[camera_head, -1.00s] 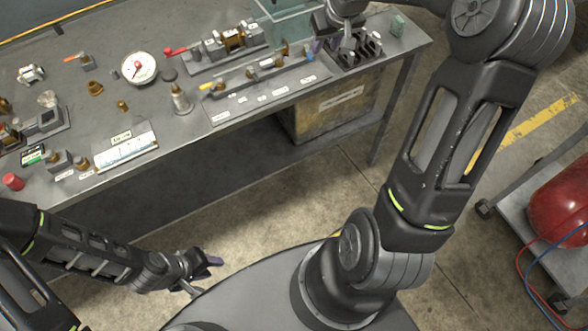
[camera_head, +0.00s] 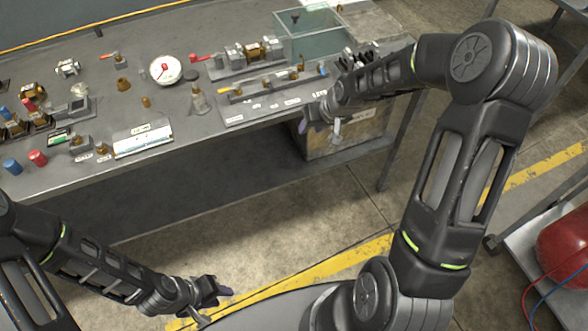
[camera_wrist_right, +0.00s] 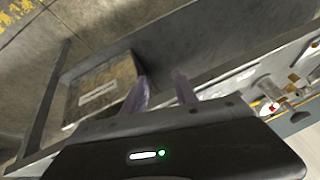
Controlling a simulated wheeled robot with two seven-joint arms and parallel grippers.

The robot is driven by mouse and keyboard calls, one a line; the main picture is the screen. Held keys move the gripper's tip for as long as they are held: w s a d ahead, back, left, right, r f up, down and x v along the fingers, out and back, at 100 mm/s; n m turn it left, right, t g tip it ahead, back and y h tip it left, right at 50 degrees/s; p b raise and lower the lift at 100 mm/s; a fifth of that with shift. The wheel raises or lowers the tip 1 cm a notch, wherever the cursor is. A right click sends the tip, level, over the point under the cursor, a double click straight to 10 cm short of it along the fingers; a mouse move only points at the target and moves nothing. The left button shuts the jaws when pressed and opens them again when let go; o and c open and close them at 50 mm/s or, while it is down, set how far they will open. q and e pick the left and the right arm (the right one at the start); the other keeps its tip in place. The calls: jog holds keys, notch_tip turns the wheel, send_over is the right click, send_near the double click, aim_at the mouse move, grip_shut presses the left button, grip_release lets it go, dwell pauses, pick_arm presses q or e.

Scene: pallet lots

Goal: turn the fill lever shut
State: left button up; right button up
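Several levers show in the head view, and I cannot read which one is the fill lever. A yellow-handled lever (camera_head: 226,90) is at the left end of the front pipe board (camera_head: 270,106). A red-handled lever (camera_head: 200,58) is at the left end of the rear pipe assembly (camera_head: 253,54). A small valve with an orange handle (camera_head: 110,56) stands farther left. My right gripper (camera_head: 319,122) is by the bench's front edge, right of the front board. Its purple fingers stand apart and empty in the right wrist view (camera_wrist_right: 162,90). My left gripper (camera_head: 214,302) is low in front of the bench, fingers apart, empty.
A clear tank (camera_head: 310,36) stands at the back right of the bench. A round gauge (camera_head: 165,69), a metal bottle (camera_head: 199,101) and a white scale plate (camera_head: 142,140) are nearby. A red tank (camera_head: 565,245) rests on a cart at right.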

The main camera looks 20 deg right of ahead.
jog(key=s+a+f+y, duration=0.1)
jog(key=s+a+f, duration=0.3)
jog(key=a+f, duration=0.4)
jog(key=shift+s+g+b, duration=0.25)
jog(key=shift+g+b, duration=0.05)
jog(key=shift+b, duration=0.1)
jog(key=shift+f, duration=0.1)
